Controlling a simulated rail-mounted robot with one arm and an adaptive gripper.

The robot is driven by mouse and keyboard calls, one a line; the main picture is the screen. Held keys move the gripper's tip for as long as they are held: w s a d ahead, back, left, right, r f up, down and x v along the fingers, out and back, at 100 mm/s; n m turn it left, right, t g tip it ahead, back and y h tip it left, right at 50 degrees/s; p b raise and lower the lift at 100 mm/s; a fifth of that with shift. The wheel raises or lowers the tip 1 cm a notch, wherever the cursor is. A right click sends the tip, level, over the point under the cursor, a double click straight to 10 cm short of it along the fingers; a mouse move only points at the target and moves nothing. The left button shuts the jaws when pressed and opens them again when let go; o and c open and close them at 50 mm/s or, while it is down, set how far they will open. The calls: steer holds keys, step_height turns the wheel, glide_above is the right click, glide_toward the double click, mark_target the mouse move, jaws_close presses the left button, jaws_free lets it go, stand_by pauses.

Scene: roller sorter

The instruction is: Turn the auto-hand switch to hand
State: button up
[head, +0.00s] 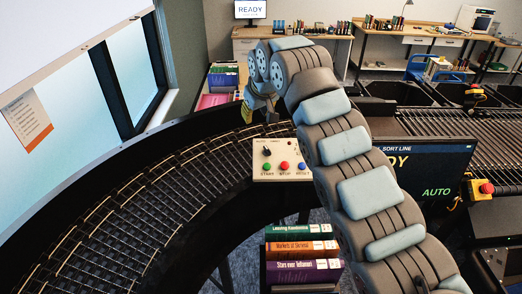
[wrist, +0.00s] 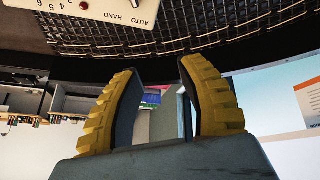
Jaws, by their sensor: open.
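The auto-hand switch is a small light lever (wrist: 134,2) at the top edge of the wrist view, above the printed words AUTO and HAND; most of it is cut off, so its position cannot be told. It sits on a cream control panel (head: 283,174) with a black selector knob (head: 267,151) and green, red and blue buttons. My gripper (wrist: 155,80) is open and empty, its yellow-padded fingers apart from the panel. In the head view my gripper (head: 247,112) is beyond the panel, up and to the left of it, partly hidden by my wrist.
A curved roller conveyor (head: 130,200) runs along the left and behind the panel. A sort-line screen (head: 430,175) reading AUTO stands right of the panel, with a red emergency stop button (head: 486,188) on a yellow box. Stacked books (head: 300,250) lie below the panel.

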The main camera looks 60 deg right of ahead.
steer(key=s+g, duration=0.1)
steer(key=s, duration=0.3)
steer(key=p, duration=0.2)
glide_above(265, 146)
steer(key=s+a, duration=0.2)
steer(key=shift+f, duration=4.65)
steer(key=shift+g, duration=0.3)
steer(key=shift+a+p+x, duration=0.15)
steer(key=shift+p+x, duration=0.1)
steer(key=shift+x, duration=0.85)
steer(key=shift+a+p+x, duration=0.15)
steer(key=shift+p+x, duration=0.05)
steer(key=shift+x, duration=0.95)
steer(key=shift+w+d+f, duration=0.2)
steer(key=shift+w+f, duration=0.1)
steer(key=shift+f, duration=0.05)
steer(key=shift+p+x, duration=0.4)
steer(key=shift+x, duration=0.75)
steer(key=shift+s, duration=0.2)
jaws_close()
